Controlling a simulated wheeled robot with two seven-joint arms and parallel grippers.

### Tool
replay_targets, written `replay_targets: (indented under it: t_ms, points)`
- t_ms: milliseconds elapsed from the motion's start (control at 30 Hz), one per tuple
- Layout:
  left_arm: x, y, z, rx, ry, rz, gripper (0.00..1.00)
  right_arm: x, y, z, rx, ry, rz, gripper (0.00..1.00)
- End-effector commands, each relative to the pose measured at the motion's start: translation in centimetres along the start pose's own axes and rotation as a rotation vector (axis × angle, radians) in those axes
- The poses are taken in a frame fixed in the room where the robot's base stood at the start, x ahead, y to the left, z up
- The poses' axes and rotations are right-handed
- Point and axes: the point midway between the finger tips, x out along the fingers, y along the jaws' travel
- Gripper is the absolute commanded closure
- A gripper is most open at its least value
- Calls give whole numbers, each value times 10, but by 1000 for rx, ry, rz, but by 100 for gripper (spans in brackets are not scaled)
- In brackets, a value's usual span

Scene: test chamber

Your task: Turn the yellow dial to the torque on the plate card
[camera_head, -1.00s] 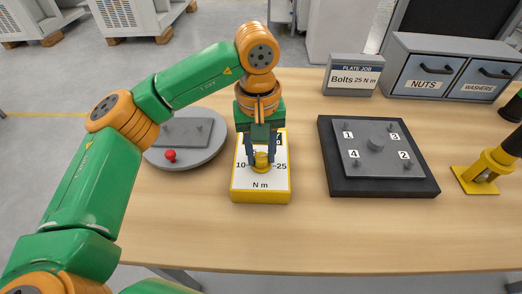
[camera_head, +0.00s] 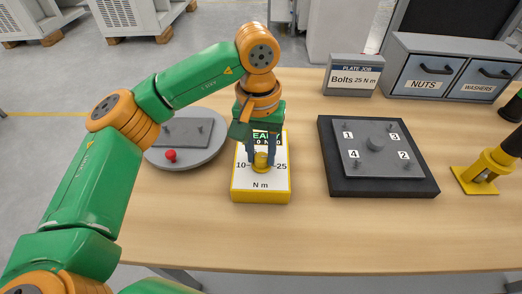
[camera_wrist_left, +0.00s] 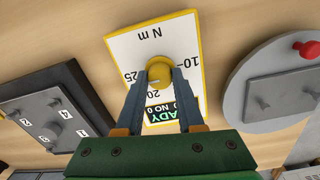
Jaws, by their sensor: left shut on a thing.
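The yellow dial (camera_head: 261,161) stands on a white-faced, yellow-edged box (camera_head: 261,192) marked 10, 25 and "N m". My left gripper (camera_head: 261,158) points down and is shut on the dial. In the left wrist view, the fingers (camera_wrist_left: 160,78) flank the dial (camera_wrist_left: 159,70). A pale mark on it faces the side of the 20 and 25 marks; its exact reading is unclear. A partly hidden display (camera_wrist_left: 173,112) shows green lettering ending in "ADY". The plate card (camera_head: 353,75) reads "PLATE JOB, Bolts 25 N m". My right gripper is not in view.
A plate with numbered bolts (camera_head: 350,168) lies on a dark base right of the box. A round grey turntable (camera_head: 202,157) with a red knob is at left. Drawers (camera_head: 400,88) stand at back right, a yellow stand (camera_head: 478,181) at right. The front table strip is clear.

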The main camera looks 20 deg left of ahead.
Motion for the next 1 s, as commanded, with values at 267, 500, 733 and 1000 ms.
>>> replay_targets:
  t_ms: [267,500,733,1000]
  points:
    - [-1,0,-1,-1,5,2,36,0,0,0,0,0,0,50]
    - [-1,0,0,-1,2,1,33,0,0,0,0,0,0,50]
    - [-31,1,-1,-3,6,3,33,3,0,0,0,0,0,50]
    - [-72,0,-1,-2,4,1,33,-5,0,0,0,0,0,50]
